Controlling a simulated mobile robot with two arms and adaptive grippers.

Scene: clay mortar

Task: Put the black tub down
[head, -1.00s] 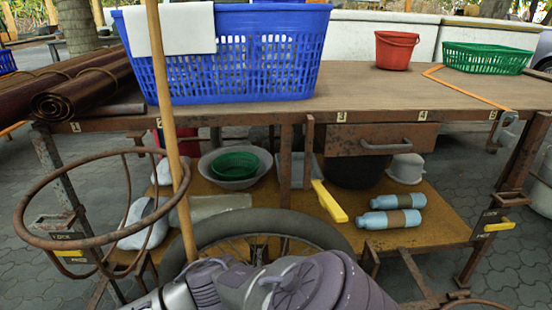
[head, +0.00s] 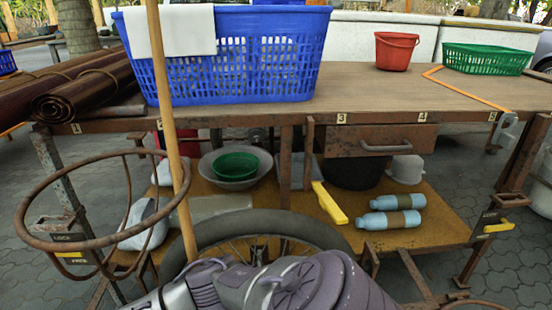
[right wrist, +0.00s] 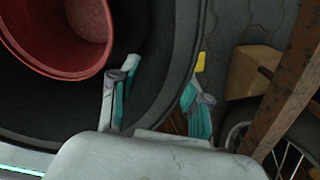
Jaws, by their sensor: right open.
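In the right wrist view a large black tub (right wrist: 158,85) fills the left and middle, with a red container (right wrist: 92,30) inside it. My right gripper (right wrist: 157,98) is open, with one finger inside the tub and the other outside. The tub's wall and rim run between the two fingers; I cannot tell whether either finger touches. The tub's underside is hidden there. In the head view a dark tub (head: 357,174) stands on the lower shelf beneath the drawer; I cannot tell if it is the same one. My left gripper is in neither view.
A workbench (head: 400,97) carries a blue basket (head: 240,65), a red bucket (head: 395,52) and a green basket (head: 485,60). Its lower shelf (head: 440,220) holds blue bottles (head: 390,219) and bowls. A wheel (head: 262,222), a wooden pole (head: 168,120) and a rusty hoop (head: 95,243) stand in front.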

